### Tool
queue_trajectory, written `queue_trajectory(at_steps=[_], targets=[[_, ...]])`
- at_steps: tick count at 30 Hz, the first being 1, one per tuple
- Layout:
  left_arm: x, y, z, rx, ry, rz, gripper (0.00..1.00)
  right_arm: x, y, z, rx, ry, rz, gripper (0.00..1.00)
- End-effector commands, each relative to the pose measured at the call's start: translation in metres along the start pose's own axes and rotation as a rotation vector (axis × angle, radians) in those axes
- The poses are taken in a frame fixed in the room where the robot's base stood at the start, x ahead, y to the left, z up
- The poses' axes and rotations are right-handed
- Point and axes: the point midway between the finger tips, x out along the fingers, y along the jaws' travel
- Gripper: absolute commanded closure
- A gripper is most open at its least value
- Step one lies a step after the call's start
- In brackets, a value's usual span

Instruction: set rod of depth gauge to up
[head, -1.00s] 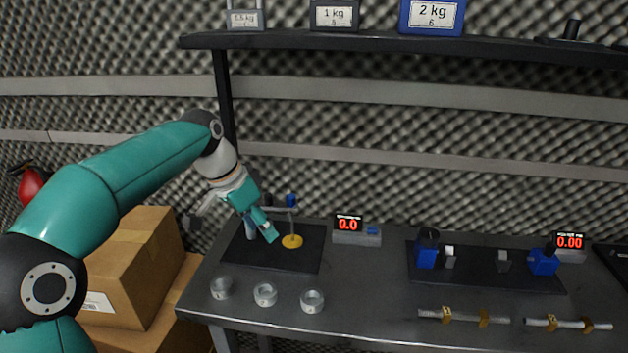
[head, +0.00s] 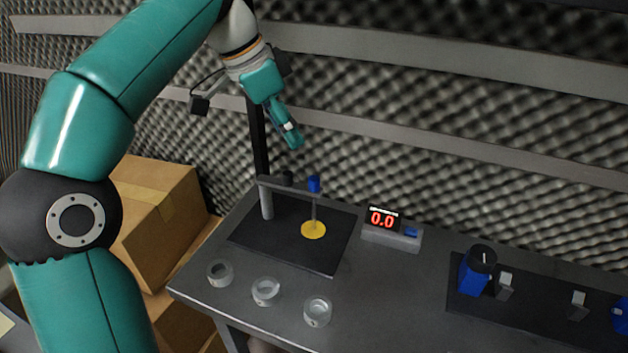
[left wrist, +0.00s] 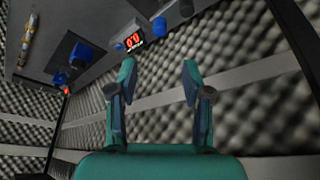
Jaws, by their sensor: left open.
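The depth gauge stands on a black base plate (head: 318,258) at the back left of the bench. It has a grey post and crossarm (head: 290,187), a thin rod (head: 314,209) with a blue knob (head: 314,184) on top, and a yellow disc (head: 313,230) at the rod's foot. The rod looks lowered to the disc. Its display (head: 382,219) reads 0.0 and also shows in the left wrist view (left wrist: 133,40). My left gripper (head: 294,142) is above the gauge, clear of the knob. Its two fingers are apart and empty in the left wrist view (left wrist: 158,75). My right gripper is not in view.
Several metal rings, one of them at the front (head: 318,312), lie on the bench before the gauge. A black fixture with a blue block (head: 477,272) stands to the right. Cardboard boxes (head: 160,205) are at the left. A foam wall (head: 480,165) rises behind.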

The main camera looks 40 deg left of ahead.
Motion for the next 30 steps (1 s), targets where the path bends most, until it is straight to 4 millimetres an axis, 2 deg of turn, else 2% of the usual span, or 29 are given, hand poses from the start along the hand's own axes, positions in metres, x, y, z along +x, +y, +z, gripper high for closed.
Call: queue_trajectory(at_steps=[1, 6, 15, 21, 30], targets=[[0.015, 0.001, 0.002, 0.000, -0.003, 0.003, 0.51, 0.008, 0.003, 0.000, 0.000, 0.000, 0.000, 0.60], [0.052, 0.000, 0.004, -0.003, -0.003, 0.001, 0.51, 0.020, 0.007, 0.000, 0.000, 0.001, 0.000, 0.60], [0.107, -0.001, 0.005, -0.008, -0.002, -0.001, 0.51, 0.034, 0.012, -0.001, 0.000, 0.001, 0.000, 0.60], [0.124, -0.002, 0.004, -0.008, -0.001, -0.003, 0.51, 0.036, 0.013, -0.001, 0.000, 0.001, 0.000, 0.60], [0.128, -0.002, 0.004, -0.009, 0.000, -0.003, 0.51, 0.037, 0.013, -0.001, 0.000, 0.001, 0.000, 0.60]])
